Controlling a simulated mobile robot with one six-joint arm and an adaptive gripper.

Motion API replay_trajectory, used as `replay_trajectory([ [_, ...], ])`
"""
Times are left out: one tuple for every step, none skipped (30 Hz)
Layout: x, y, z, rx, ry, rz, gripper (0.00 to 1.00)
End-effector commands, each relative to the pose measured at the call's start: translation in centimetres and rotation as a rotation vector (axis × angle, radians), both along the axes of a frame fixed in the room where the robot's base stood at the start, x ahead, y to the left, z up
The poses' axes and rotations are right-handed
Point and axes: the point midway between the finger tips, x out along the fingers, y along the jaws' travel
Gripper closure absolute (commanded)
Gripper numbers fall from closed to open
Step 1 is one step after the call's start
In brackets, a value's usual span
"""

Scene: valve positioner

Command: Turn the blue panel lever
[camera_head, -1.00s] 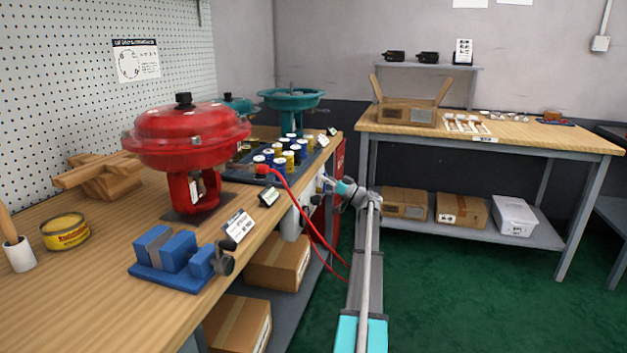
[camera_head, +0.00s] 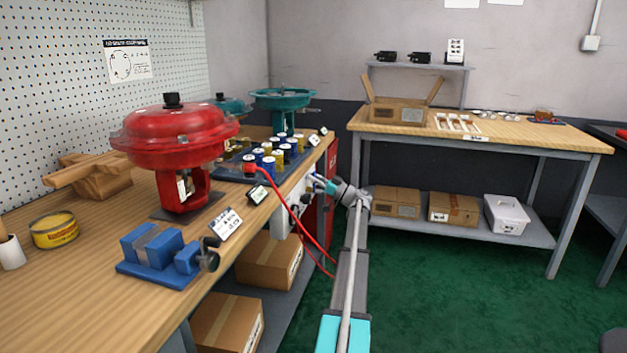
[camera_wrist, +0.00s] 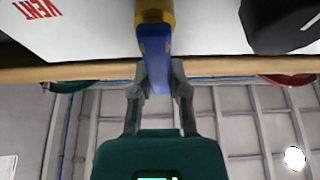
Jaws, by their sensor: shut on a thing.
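The blue lever (camera_wrist: 154,42) hangs from a yellow hub (camera_wrist: 153,13) on a white panel (camera_wrist: 85,30) in the wrist view. My gripper (camera_wrist: 157,72) is shut on the lever, with one dark finger on each side of its lower part. The lever looks roughly in line with the gripper. In the head view, my gripper (camera_head: 319,182) is at the panel on the right-hand front of the workbench. There it is too small to show the grip clearly.
A black knob (camera_wrist: 280,22) and red "VENT" lettering flank the lever. A red hose (camera_head: 298,220) hangs near my arm. The wooden bench (camera_head: 90,285) carries a red actuator (camera_head: 175,140) and a blue vise (camera_head: 158,255). Green floor lies open at right.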

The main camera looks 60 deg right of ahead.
Motion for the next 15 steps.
replay_trajectory([
  [-0.25,0.48,-0.20,-0.007,0.006,0.007,1.00],
  [-0.30,0.45,-0.20,-0.007,0.006,0.007,1.00],
  [-0.37,0.43,-0.20,-0.006,0.006,0.007,1.00],
  [-0.40,0.41,-0.20,-0.007,0.006,0.005,0.73],
  [-0.43,0.38,-0.20,-0.007,0.006,0.005,0.68],
  [-0.46,0.34,-0.19,-0.007,0.006,0.004,0.60],
  [-0.47,0.31,-0.18,-0.006,0.005,0.003,0.55],
  [-0.47,0.28,-0.17,-0.006,0.005,0.002,0.49],
  [-0.48,0.22,-0.16,-0.005,0.004,0.002,0.43],
  [-0.49,0.18,-0.14,-0.005,0.004,0.002,0.43],
  [-0.48,0.15,-0.13,-0.005,0.003,0.002,0.43],
  [-0.49,0.12,-0.12,-0.003,0.003,0.001,0.43],
  [-0.49,0.09,-0.12,-0.004,0.003,0.001,0.43],
  [-0.48,0.07,-0.11,-0.003,0.003,0.001,0.43],
  [-0.49,0.04,-0.10,-0.003,0.002,0.000,0.43],
])
